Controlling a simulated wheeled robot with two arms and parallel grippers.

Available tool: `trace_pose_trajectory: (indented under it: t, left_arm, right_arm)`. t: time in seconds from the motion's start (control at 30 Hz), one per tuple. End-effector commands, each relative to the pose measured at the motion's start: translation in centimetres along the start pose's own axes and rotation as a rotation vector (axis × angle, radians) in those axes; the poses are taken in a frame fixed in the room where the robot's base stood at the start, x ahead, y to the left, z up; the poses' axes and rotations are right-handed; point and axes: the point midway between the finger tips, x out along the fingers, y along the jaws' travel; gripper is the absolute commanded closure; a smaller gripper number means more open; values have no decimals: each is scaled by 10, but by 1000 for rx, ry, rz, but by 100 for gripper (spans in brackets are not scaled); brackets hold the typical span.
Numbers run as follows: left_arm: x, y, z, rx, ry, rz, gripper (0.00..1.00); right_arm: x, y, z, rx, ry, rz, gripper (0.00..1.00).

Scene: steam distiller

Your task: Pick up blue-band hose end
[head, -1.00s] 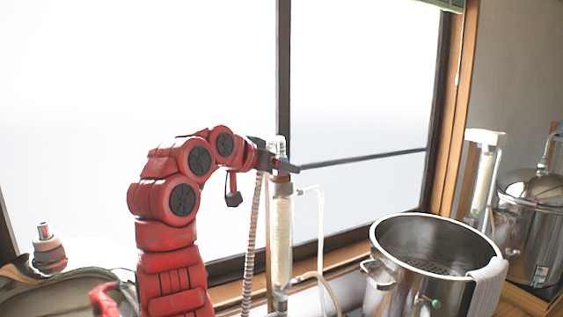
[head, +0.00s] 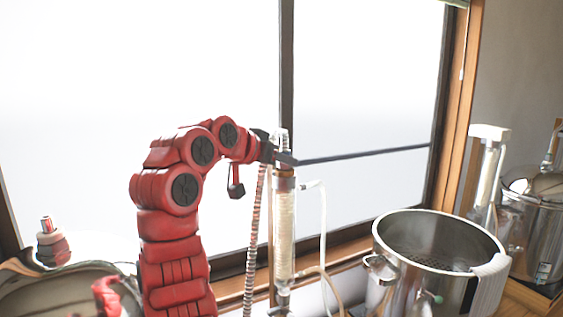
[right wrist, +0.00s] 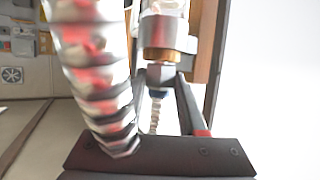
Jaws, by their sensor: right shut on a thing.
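My right gripper (head: 281,157) is at the top of an upright glass column in the head view. In the right wrist view, its two fingers close around a grey fitting with a dark blue band, the blue-band hose end (right wrist: 158,92). A pale ribbed hose (right wrist: 154,118) runs away below the band between the fingers. A brass and steel collar (right wrist: 163,55) sits right against the grey fitting; I cannot tell whether they are joined. The hose end itself is hidden by the gripper in the head view. My left gripper is not clearly seen.
The glass column (head: 284,235) stands before the window, with a reddish ribbed hose (head: 255,235) hanging beside it and a thin white tube (head: 323,225) at its right. An open steel pot (head: 400,255) stands right of it. A lidded steel vessel (head: 533,225) is at far right.

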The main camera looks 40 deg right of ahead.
Motion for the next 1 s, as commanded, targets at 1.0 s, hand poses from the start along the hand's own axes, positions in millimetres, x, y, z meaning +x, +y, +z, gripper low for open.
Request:
trace_pose_trajectory:
  t: [1.0]
  left_arm:
    - [-37, 2, 6, 0, 0, 0, 50]
  right_arm:
    - [-142, 48, 9, 1, 2, -5, 100]
